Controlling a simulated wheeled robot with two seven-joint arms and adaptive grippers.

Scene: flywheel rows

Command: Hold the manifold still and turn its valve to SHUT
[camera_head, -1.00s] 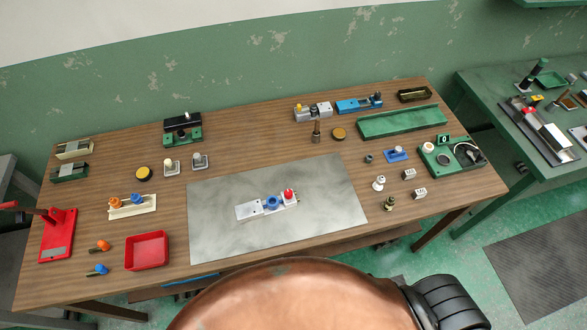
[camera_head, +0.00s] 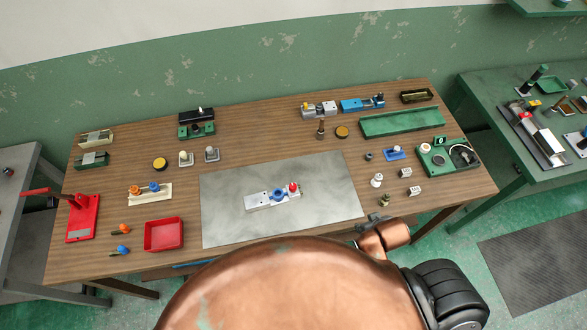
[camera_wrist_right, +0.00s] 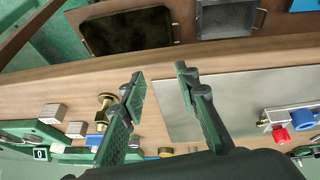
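The manifold (camera_head: 258,202), a pale block with a blue round part (camera_head: 278,194) and a red knob (camera_head: 294,188), lies on the grey mat (camera_head: 330,210) in the head view. Any markings are too small to read. Its red and blue parts also show at the right edge of the right wrist view (camera_wrist_right: 281,134). My right gripper (camera_wrist_right: 160,80) is open and empty, apart from the manifold, over the table's front right part. In the head view only a bit of it (camera_head: 368,222) shows beyond my copper body. My left gripper is not in view.
White blocks (camera_head: 406,172) and a brass fitting (camera_head: 384,200) stand right of the mat. A red bin (camera_head: 164,234) and a cream stand (camera_head: 150,198) are left of it. Fixtures and a green tray (camera_head: 402,121) line the back. The mat around the manifold is clear.

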